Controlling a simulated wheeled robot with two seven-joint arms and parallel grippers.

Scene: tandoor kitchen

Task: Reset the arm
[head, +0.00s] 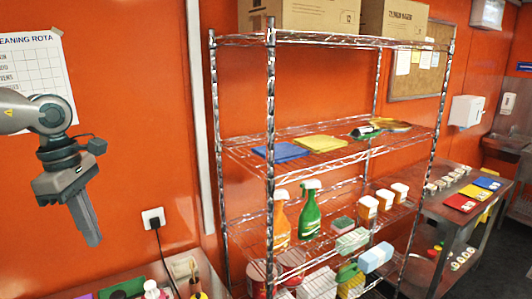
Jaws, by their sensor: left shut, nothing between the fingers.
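My left gripper (86,222) hangs in the air at the left of the head view, in front of the orange wall. Its fingers point down, are shut together and hold nothing. My left arm (30,112) comes in from the left edge and bends down at the wrist. The gripper is apart from the shelf and above the counter. My right gripper is not in the view.
A wire shelf rack (271,150) stands in the middle, with spray bottles (309,212), cloths (320,143) and boxes (312,15). A counter (60,292) with small items lies below the gripper. A steel table (440,212) stands at right.

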